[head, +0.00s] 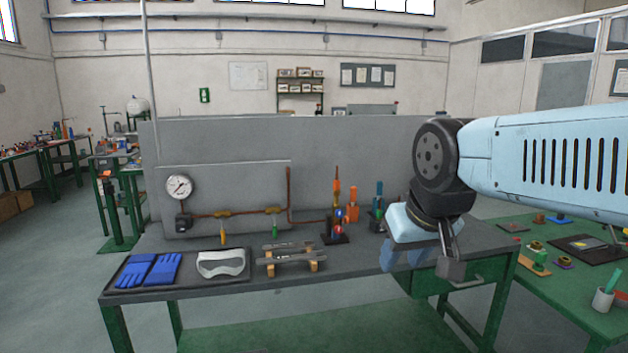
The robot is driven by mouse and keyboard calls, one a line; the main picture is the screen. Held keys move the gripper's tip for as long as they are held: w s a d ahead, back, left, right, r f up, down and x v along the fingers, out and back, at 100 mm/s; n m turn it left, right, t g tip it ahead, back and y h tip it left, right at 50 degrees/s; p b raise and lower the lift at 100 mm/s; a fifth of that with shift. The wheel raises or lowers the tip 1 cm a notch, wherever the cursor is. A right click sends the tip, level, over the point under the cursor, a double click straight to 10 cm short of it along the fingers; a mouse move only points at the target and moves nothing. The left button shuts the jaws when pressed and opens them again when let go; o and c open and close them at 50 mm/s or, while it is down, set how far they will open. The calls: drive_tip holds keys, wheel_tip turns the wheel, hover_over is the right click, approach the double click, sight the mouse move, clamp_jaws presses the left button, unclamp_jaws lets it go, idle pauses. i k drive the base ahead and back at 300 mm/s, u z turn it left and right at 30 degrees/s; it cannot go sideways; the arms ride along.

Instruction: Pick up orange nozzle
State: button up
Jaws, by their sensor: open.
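A slim orange upright piece (337,193) with a dark pointed tip stands in a small black stand (335,236) on the workbench. A second, blockier orange piece (352,212) stands just to its right. I cannot tell for certain which of the two is the orange nozzle. My gripper (420,262) is to the right of both, pointing down over the right part of the bench. Its jaws are apart and nothing shows between them. My wrist hides part of the bench's back right.
The bench (220,297) also holds blue gloves (150,270), goggles on a black tray (222,264), metal bars on wooden blocks (290,256) and a pressure gauge (179,187) with copper piping. A grey panel stands behind. A green table (560,290) is at right.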

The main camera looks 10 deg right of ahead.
sight(336, 182)
drive_tip(key=z, duration=0.3)
drive_tip(key=i, duration=1.1)
drive_tip(key=z, duration=0.65)
drive_tip(key=k, duration=0.85)
drive_tip(key=z, duration=0.15)
drive_tip(key=i, duration=0.9)
drive_tip(key=u, duration=0.1)
